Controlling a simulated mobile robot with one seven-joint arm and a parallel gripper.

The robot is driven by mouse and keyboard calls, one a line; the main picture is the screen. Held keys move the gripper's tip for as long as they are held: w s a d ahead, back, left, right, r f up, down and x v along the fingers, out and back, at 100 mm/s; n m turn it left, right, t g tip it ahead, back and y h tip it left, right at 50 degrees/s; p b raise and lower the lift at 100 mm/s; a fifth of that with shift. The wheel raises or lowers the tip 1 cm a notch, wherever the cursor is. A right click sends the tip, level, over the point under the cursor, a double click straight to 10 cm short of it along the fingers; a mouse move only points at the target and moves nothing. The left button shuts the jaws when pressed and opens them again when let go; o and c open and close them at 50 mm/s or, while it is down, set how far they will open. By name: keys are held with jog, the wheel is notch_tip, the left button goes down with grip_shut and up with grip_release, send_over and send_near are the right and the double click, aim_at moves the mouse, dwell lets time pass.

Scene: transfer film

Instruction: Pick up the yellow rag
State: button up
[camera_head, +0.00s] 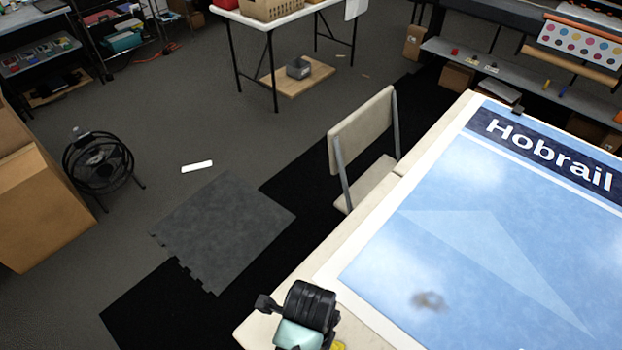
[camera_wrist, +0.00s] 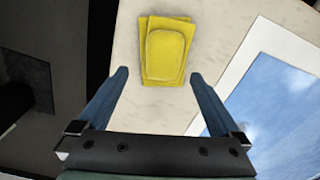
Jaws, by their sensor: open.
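The yellow rag (camera_wrist: 166,55) lies folded on the pale table top in the wrist view, just beyond the fingertips. My gripper (camera_wrist: 160,75) is open and empty, with one blue-grey finger to either side of the rag's near end in the picture. I cannot tell the height between the fingers and the table. In the head view my arm is at the table's near left corner, and the fingers are not visible. A small yellow patch (camera_head: 339,345) shows beside the arm at the bottom edge, probably part of the rag.
A large blue "Hobrail" print (camera_head: 480,220) with a white border covers much of the table, right of the rag. The table's edge lies left of it. A black fan (camera_head: 98,165) and cardboard box (camera_head: 40,205) stand left.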

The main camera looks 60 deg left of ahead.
jog(key=f, duration=0.7)
jog(key=shift+w+a+f, duration=0.2)
jog(key=shift+a, duration=0.1)
jog(key=c, duration=1.2)
jog(key=shift+r, duration=0.1)
jog(key=shift+c, duration=0.2)
notch_tip(320, 180, up, 10)
jog(key=shift+p, duration=0.3)
